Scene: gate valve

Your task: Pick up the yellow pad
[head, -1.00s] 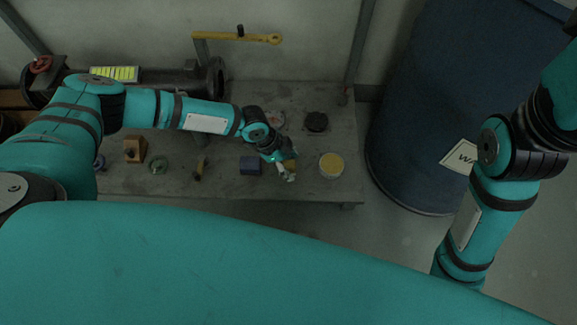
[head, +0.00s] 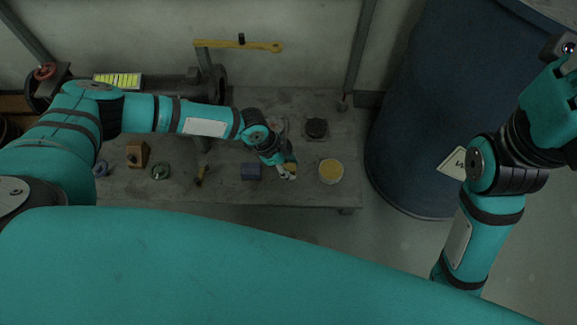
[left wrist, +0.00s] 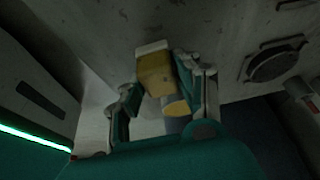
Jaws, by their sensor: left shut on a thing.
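The yellow pad (left wrist: 157,75) is a small block with a pale edge, between the fingers of my left gripper in the left wrist view. My left gripper (head: 287,172) is shut on it over the front right part of the bench, between the blue block and the yellow-topped tin. In the head view only a small yellowish part of the pad (head: 290,164) shows beside the fingers. I cannot tell whether the pad is clear of the bench top.
On the bench (head: 225,190) stand a blue block (head: 251,172), a yellow-topped tin (head: 331,172), a dark round part (head: 316,128) and several small parts to the left. A pipe with a yellow lever (head: 240,45) runs behind. A blue drum (head: 425,110) stands at the right.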

